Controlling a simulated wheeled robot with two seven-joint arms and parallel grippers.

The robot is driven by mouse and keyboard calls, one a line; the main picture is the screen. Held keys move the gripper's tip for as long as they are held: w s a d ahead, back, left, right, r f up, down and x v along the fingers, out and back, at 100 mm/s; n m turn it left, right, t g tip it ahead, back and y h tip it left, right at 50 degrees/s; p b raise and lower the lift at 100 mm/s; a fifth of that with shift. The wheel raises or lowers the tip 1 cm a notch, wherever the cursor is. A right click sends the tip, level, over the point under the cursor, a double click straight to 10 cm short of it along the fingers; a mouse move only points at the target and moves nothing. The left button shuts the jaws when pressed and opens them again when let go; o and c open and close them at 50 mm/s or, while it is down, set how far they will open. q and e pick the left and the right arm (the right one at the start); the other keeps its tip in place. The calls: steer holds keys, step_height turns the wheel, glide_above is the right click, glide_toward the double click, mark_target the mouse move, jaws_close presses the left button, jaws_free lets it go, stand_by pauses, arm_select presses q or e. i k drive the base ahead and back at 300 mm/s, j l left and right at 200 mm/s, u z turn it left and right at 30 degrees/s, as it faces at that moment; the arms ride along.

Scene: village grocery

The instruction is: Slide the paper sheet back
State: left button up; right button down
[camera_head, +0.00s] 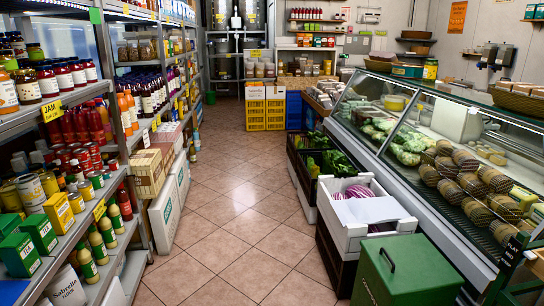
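A pale lilac sheet (371,209), which looks like paper, lies on the white crate (346,238) to the right of the aisle. It covers the front part of the crate's contents and reaches the right rim. Purple-and-white striped produce (357,190) shows behind the sheet, and a little shows at its front right. What lies under the sheet is hidden. Neither of my grippers is in view.
A green lidded bin (405,270) stands in front of the crate. The glass display counter (440,165) runs along the right, and stocked shelves (75,225) line the left. The tiled aisle floor (235,215) between is clear. Yellow crates (265,115) stand at the back.

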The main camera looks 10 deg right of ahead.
mark_target(368, 211)
steer(key=i+j+z, duration=0.1)
steer(key=i, duration=1.3)
steer(key=i+l+z, duration=0.1)
steer(key=i+z, duration=0.35)
steer(key=i, duration=0.3)
steer(key=i+j+z, duration=0.15)
steer(key=i+z, duration=0.35)
steer(key=i, duration=0.3)
